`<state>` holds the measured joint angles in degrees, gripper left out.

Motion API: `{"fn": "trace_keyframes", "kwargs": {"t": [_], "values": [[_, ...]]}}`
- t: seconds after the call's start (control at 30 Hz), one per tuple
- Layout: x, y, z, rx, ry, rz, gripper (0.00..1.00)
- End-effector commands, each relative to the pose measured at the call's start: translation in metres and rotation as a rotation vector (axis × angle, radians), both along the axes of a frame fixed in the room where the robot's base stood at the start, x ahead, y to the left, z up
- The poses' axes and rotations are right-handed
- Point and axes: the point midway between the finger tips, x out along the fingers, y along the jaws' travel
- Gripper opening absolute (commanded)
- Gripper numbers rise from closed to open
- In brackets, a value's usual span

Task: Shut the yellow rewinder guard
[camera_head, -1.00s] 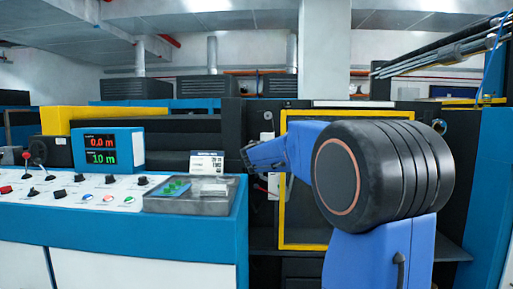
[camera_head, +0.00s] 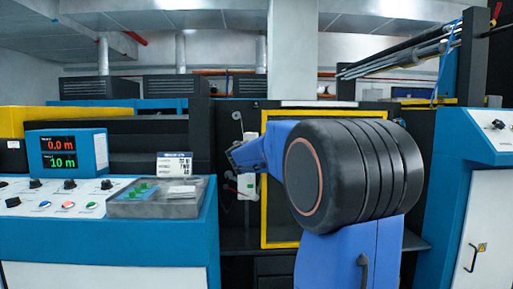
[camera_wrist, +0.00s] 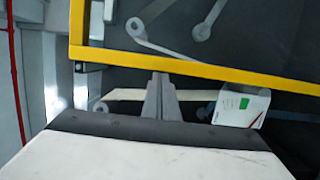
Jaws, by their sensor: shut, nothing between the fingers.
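The yellow guard frame (camera_head: 265,185) stands upright behind my arm in the head view, around a dark panel. My arm hides much of its middle and right side. I cannot tell how far open it stands. In the wrist view its yellow bar (camera_wrist: 190,66) crosses just beyond my fingertips, with a second bar rising at the left. My gripper (camera_wrist: 161,77) is shut and empty, its tips close to the bar; I cannot tell whether they touch. In the head view my gripper (camera_head: 232,157) is small and dark, left of the frame's left bar.
A control desk (camera_head: 100,240) with a display (camera_head: 60,153) and a clear-lidded tray (camera_head: 155,197) fills the left. A blue and white cabinet (camera_head: 490,210) stands at the right.

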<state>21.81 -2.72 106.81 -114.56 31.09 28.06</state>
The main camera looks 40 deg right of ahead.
Motion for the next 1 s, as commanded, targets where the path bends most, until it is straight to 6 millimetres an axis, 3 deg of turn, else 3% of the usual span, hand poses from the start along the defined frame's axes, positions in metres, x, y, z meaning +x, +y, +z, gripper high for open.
{"fn": "trace_keyframes", "kwargs": {"t": [0.13, 0.4, 0.8, 1.0], "values": [[0.003, 0.001, -0.001, 0.001, -0.002, -0.01, 0.0], [0.025, 0.028, 0.0, -0.002, -0.001, -0.004, 0.0], [-0.02, 0.081, 0.0, -0.002, 0.001, -0.001, 0.0], [-0.033, 0.097, 0.0, -0.001, 0.001, -0.002, 0.0]]}}
